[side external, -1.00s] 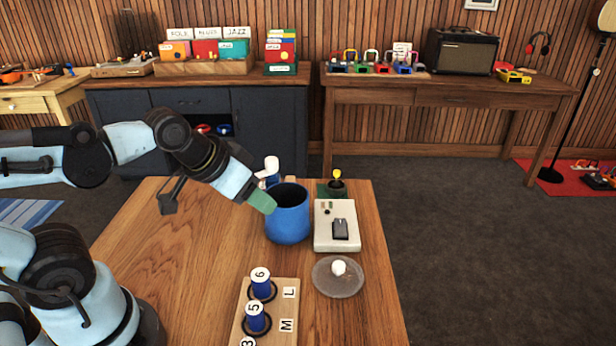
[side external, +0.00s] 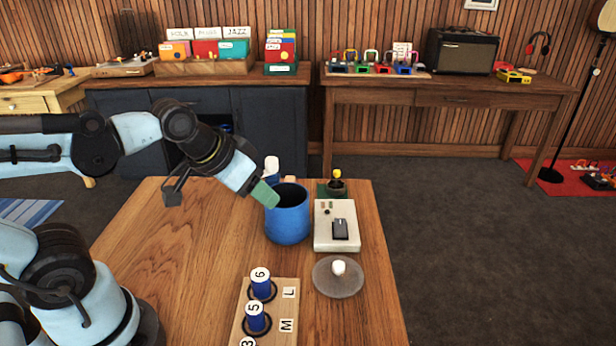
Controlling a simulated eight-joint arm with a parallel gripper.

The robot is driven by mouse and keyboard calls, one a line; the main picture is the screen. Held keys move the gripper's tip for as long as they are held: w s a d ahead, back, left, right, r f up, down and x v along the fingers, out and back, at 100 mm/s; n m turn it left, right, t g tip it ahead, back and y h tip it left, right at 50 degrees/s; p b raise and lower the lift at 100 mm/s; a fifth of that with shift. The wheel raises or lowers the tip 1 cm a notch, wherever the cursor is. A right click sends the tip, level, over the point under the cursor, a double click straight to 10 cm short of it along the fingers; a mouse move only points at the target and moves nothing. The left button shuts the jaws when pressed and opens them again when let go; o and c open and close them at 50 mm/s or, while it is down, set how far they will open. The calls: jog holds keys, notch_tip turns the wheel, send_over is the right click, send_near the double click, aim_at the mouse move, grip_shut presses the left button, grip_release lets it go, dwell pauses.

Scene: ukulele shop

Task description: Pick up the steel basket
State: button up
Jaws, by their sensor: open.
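I see no thing that is plainly a steel basket. A deep blue round container (side external: 288,222) stands upright near the middle of the wooden table (side external: 180,250). My gripper (side external: 265,194) reaches down from the left, with a green fingertip at the container's upper left rim. The gripper is open. Only one green finger shows clearly, and I cannot tell whether it touches the rim. The container's inside is dark, and its contents are hidden.
A pale box with a dark switch (side external: 337,226) stands right of the container. A clear round dish with a white knob (side external: 338,277) lies in front. A numbered peg board (side external: 268,315) is near the front edge. The table's left side is clear.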

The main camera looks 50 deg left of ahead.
jog(key=w+a+r, duration=0.1)
jog(key=w+r, duration=0.2)
jog(key=w, duration=0.3)
jog(key=g, duration=0.3)
send_near(337, 171)
jog(key=x, duration=0.5)
jog(key=shift+s+a+f, duration=0.15)
jog(key=shift+s+a, duration=0.05)
jog(key=shift+s, duration=0.1)
jog(key=shift+w+d+x, duration=0.1)
jog(key=shift+x, duration=1.2)
jog(key=shift+w+d+x, duration=0.1)
jog(key=shift+w+x, duration=0.05)
jog(key=shift+x, duration=1.2)
jog(key=shift+t, duration=0.3)
grip_shut()
